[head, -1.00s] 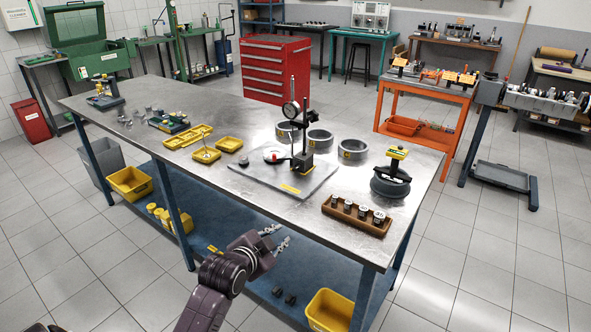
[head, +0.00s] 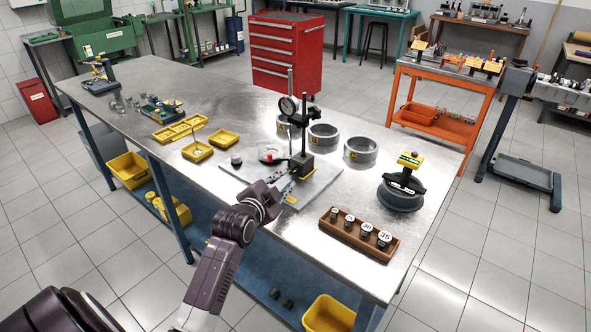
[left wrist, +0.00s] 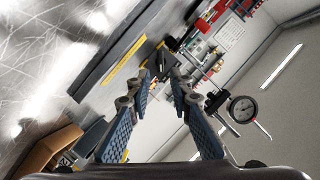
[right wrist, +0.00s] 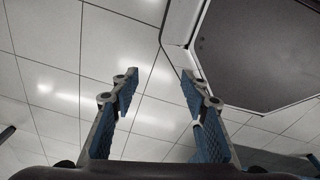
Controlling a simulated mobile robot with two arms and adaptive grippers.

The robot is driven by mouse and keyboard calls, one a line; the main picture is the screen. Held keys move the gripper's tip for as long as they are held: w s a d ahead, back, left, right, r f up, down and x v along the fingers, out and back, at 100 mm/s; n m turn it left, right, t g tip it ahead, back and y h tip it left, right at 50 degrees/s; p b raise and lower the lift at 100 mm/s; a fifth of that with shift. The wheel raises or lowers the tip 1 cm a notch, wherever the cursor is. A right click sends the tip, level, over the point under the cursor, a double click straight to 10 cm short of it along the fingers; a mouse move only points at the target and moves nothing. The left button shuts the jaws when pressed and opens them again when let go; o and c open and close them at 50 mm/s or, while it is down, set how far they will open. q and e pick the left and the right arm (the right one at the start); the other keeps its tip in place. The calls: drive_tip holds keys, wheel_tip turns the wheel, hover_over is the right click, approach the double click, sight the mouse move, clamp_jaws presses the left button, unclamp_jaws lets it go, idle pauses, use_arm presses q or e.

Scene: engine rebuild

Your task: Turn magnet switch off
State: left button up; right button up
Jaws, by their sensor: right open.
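The dial-gauge stand has a dark magnet base (head: 302,166) on a grey plate (head: 323,183) near the table's front edge. Its post holds a round dial gauge (head: 288,105), which also shows tilted in the left wrist view (left wrist: 243,108). The magnet switch is too small to make out. My left gripper (head: 285,187) is over the plate's front part, close in front of the base. In the left wrist view its fingers (left wrist: 160,74) are apart with nothing clearly between them. My right gripper (right wrist: 158,75) is open and empty, with floor tiles behind it.
Several metal rings (head: 323,135) stand behind the stand. A wooden block with weights (head: 345,232) and a dark round part with a yellow-topped tool (head: 401,197) are to the right. Yellow trays (head: 197,151) lie to the left.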

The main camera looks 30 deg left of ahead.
sight(294, 172)
use_arm(q)
drive_tip(key=x, duration=0.2)
drive_tip(key=shift+w+r, duration=0.15)
drive_tip(key=shift+w, duration=0.25)
drive_tip(key=x, duration=0.3)
drive_tip(key=shift+p, duration=0.3)
drive_tip(key=shift+w+a, duration=0.1)
drive_tip(key=shift+w, duration=0.1)
use_arm(e)
drive_tip(key=shift+s+r, duration=0.35)
drive_tip(key=shift+s, duration=0.1)
use_arm(q)
drive_tip(key=c, duration=0.5)
clamp_jaws()
use_arm(e)
drive_tip(key=shift+s, duration=0.4)
